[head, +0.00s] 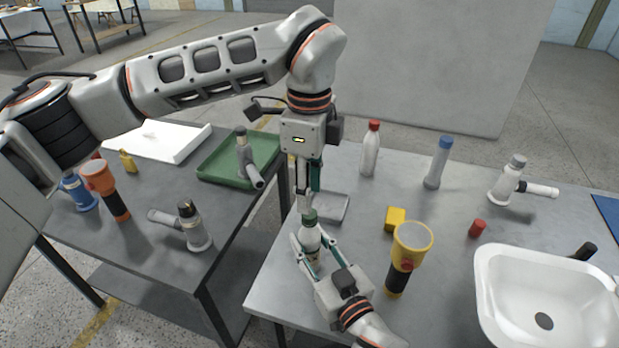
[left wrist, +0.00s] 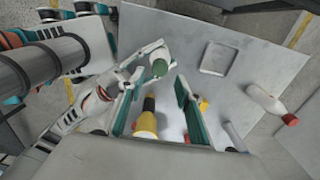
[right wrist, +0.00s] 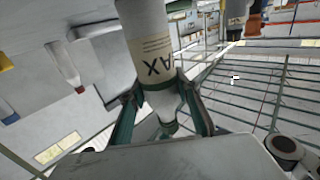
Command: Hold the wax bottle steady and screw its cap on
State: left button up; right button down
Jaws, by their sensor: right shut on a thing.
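My right gripper (head: 312,252) is shut around the bottle's body from the front. The right wrist view shows the bottle (right wrist: 146,35) upside down between the fingers, its label partly readable. My left gripper (head: 308,190) points down just above the cap. In the left wrist view its fingers (left wrist: 158,80) are spread, with the green cap (left wrist: 159,67) beyond their tips.
A yellow flashlight (head: 404,257), a yellow block (head: 395,218) and a grey tray (head: 331,206) are close to the bottle. A red-capped bottle (head: 370,150), a blue-capped bottle (head: 438,165), a red cap (head: 477,228) and a white basin (head: 500,300) stand farther off. A gap separates the two tables.

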pick_arm(q)
send_over(310, 237)
jog(key=w, duration=0.2)
jog(key=shift+s+f, duration=0.1)
jog(key=shift+f, duration=2.6)
grip_shut()
